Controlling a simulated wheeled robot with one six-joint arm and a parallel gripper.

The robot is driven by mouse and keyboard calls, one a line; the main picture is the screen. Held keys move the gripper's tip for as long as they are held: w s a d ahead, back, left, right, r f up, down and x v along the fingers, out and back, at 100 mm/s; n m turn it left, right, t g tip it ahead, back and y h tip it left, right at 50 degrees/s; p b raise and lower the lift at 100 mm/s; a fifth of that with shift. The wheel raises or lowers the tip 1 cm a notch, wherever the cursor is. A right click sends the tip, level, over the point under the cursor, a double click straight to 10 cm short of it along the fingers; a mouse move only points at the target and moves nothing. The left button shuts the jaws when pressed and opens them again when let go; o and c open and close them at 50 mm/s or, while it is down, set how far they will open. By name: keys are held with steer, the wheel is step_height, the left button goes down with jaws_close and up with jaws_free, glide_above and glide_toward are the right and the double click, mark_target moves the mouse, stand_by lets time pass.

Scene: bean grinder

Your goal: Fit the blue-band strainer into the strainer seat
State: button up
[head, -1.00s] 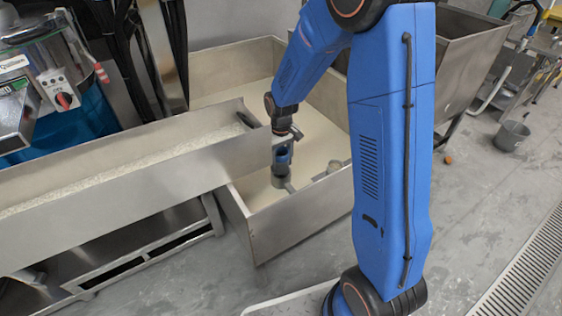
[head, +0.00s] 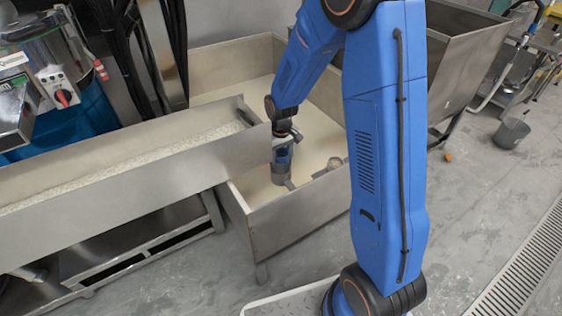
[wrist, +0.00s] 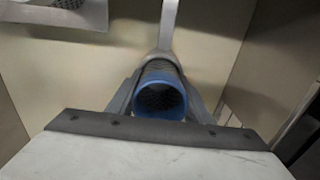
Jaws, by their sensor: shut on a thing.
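My gripper (head: 284,150) points down into the steel-walled bin and is shut on the blue-band strainer. In the wrist view the strainer (wrist: 160,98) is a dark mesh cylinder with a blue rim, between my two grey fingers. A grey ring on a flat bar, which looks like the strainer seat (wrist: 169,27), lies just beyond the strainer. The fingers and rim hide the contact, so I cannot tell how deep the strainer sits in the ring.
The bin (head: 300,220) has pale contents and high metal walls. A small round fitting (head: 334,163) stands to the right of my gripper. A long steel trough (head: 130,180) runs in from the left, close to the gripper. A grey bucket (head: 511,133) stands on the floor.

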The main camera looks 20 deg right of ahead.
steer(key=o, duration=1.2)
step_height(320, 180, up, 17)
steer(key=shift+r, duration=0.2)
